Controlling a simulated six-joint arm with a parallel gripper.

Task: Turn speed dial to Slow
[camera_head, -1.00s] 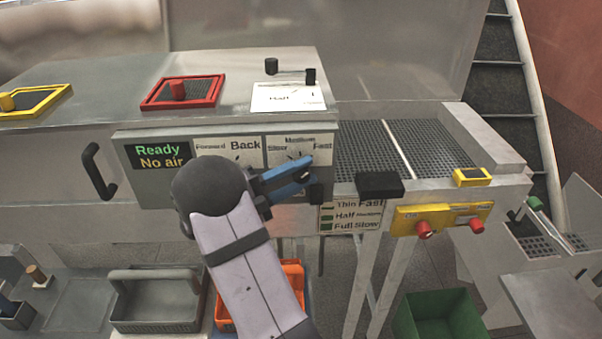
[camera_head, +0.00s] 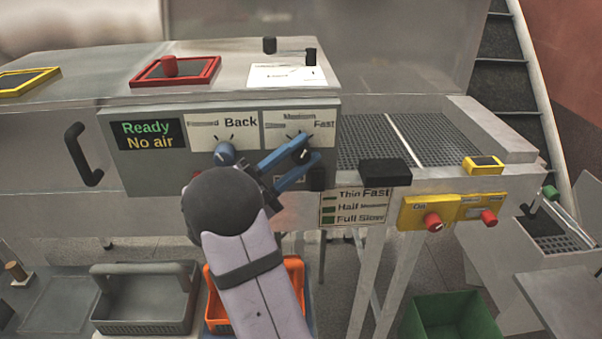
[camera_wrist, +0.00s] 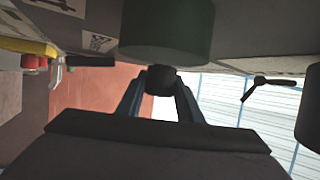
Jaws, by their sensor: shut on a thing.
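The speed dial plate (camera_head: 298,122), with Medium and Fast readable and a blurred word at its left, is on the machine's front panel. My gripper (camera_head: 303,154) is in front of its lower part, with blue fingers shut on a small dark knob. The knob shows between the fingertips in the wrist view (camera_wrist: 161,79). The fingers mostly hide the knob in the head view, and I cannot tell where its pointer stands.
A blue-grey dial (camera_head: 225,154) sits left under the Forward/Back plate (camera_head: 222,130). The display (camera_head: 149,135) reads Ready, No air. A black block (camera_head: 385,172) and a Thin/Half/Full chart (camera_head: 355,206) are to the right. An orange crate (camera_head: 295,268) stands below.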

